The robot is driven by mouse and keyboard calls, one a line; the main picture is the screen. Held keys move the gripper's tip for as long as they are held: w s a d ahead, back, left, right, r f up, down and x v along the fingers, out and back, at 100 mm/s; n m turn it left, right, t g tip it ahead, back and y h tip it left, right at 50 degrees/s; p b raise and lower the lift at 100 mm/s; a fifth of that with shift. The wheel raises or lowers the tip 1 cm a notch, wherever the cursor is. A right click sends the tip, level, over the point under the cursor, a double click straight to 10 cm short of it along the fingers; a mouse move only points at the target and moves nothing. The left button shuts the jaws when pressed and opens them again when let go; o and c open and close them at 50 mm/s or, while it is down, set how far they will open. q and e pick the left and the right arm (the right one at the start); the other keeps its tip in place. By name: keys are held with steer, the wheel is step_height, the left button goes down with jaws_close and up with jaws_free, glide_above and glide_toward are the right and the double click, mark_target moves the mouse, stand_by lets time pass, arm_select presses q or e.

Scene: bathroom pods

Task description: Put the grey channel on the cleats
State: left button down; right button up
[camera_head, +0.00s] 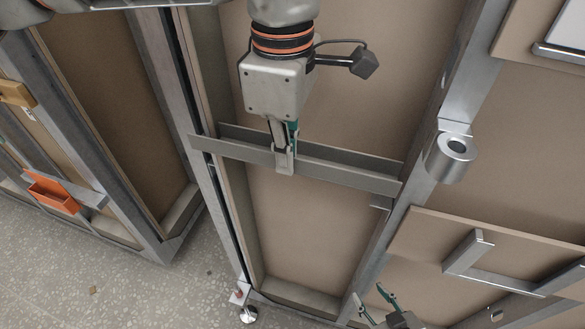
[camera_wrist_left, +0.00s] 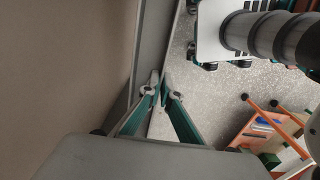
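The grey channel (camera_head: 345,171) spans the bay between two metal uprights in the head view, its right end slightly lower in the picture. Its left end overlaps the left upright; its right end is at the right upright. A small ledge, apparently a cleat (camera_head: 381,206), shows just below the right end, with a small gap in the picture; I cannot tell contact. The left cleat is not clearly visible. My left gripper (camera_head: 284,158) is shut on the channel's front wall near its middle; its fingers also show in the left wrist view (camera_wrist_left: 160,88). My right gripper (camera_head: 370,293) is open and empty at the bottom.
An orange tray (camera_head: 54,194) hangs on the left frame. A metal cylindrical fitting (camera_head: 455,155) projects from the right upright. A board with a bracket (camera_head: 468,250) stands at lower right. Speckled floor (camera_head: 130,285) is open at lower left.

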arm_select(q)
steer(key=shift+w+d+f, duration=0.15)
steer(key=shift+w+d, duration=0.1)
steer(key=shift+w, duration=0.4)
steer(key=shift+w+d+f, duration=0.1)
steer(key=shift+w+d, duration=0.1)
steer(key=shift+w, duration=0.4)
steer(key=shift+s+f, duration=0.1)
steer(key=shift+f, duration=0.6)
steer(key=f, duration=0.5)
steer(key=shift+w, duration=0.2)
steer(key=shift+f, duration=0.15)
steer(key=c, duration=2.3)
jaws_free()
